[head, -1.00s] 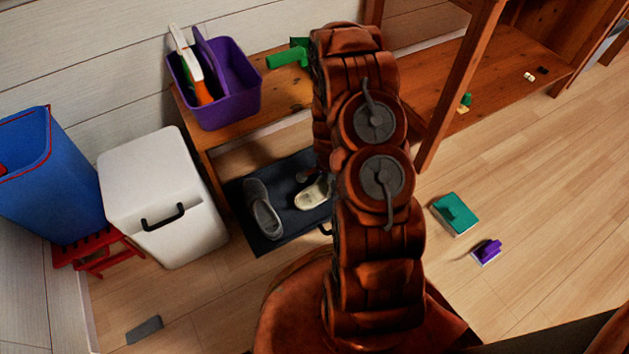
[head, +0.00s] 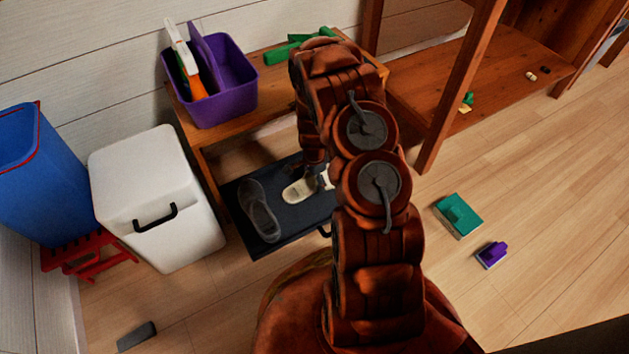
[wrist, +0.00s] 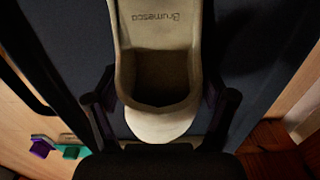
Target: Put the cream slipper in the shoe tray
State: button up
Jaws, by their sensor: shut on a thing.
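The cream slipper (head: 299,190) is over the right part of the dark shoe tray (head: 285,232), partly hidden by my arm in the head view. In the wrist view the slipper (wrist: 160,125) fills the middle, with "Brumesca" on its insole and dark blue tray surface (wrist: 75,40) around it. My gripper (wrist: 160,108) is shut on the slipper, one finger on each side of it. In the head view my gripper is mostly hidden behind the arm. I cannot tell whether the slipper touches the tray. A grey slipper (head: 260,211) lies in the tray's left part.
A wooden bench (head: 205,140) stands above and behind the tray, with a purple caddy (head: 228,100) and green things (head: 285,52). A white bin (head: 155,205) stands close on the left. A teal item (head: 458,214) and a purple brush (head: 491,255) lie on the floor at right.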

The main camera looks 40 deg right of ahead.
jog(key=o, duration=1)
jog(key=shift+o, duration=0.2)
jog(key=shift+r, duration=0.15)
